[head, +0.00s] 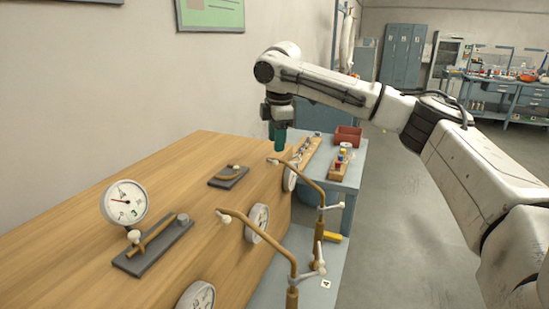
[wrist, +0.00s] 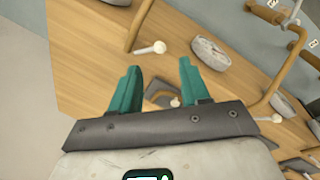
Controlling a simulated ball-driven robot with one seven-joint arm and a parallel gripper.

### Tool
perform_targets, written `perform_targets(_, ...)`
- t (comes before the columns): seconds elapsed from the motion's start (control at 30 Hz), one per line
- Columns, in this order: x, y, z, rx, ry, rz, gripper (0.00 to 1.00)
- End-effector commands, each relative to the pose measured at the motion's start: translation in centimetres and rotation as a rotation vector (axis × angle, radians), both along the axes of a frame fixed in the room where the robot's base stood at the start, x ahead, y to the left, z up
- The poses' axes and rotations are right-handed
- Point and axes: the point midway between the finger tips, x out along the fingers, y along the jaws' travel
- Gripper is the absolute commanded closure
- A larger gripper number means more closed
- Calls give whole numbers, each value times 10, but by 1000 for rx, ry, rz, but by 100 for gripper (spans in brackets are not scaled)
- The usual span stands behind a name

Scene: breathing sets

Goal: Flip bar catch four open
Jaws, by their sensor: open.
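My gripper (head: 279,145) hangs above the far end of the wooden bench, its teal fingers pointing down. In the wrist view my gripper (wrist: 159,64) is open, with nothing held between the fingers. A near catch with a brass bar (head: 157,234) and pale knobs lies on a dark plate. A farther catch on a dark plate (head: 230,178) has a curved brass bar. In the wrist view, a dark plate with a bar and white knob (wrist: 174,102) shows between the fingers, partly hidden by my gripper. I cannot tell which catch is number four.
Two curved brass pipes (head: 292,262) (head: 321,195) rise along the bench's right side, with white handles. A tag reading 4 (head: 326,284) is near the closer pipe's foot. A dial gauge (head: 124,202) stands on the bench. A blue table with a red bin (head: 348,135) is beyond.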

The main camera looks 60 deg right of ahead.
Motion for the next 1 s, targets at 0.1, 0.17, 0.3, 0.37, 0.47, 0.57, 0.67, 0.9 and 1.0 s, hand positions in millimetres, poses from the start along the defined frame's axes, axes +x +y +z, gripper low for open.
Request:
perform_targets(0.1, 2, -4, -22, 0, 2, -1, 54)
perform_targets(0.17, 4, -5, -32, -1, 1, -1, 54)
perform_targets(0.3, 6, -8, -51, 0, 1, -1, 54)
perform_targets(0.37, 7, -8, -56, 0, 0, -1, 54)
perform_targets(0.47, 8, -9, -62, 0, 0, -1, 54)
perform_targets(0.57, 9, -9, -65, 0, -1, 0, 54)
perform_targets(0.67, 9, -9, -65, 0, -1, 0, 54)
perform_targets(0.9, 9, -9, -65, -1, -1, 0, 64)
perform_targets(1.0, 9, -9, -65, -1, -1, 0, 74)
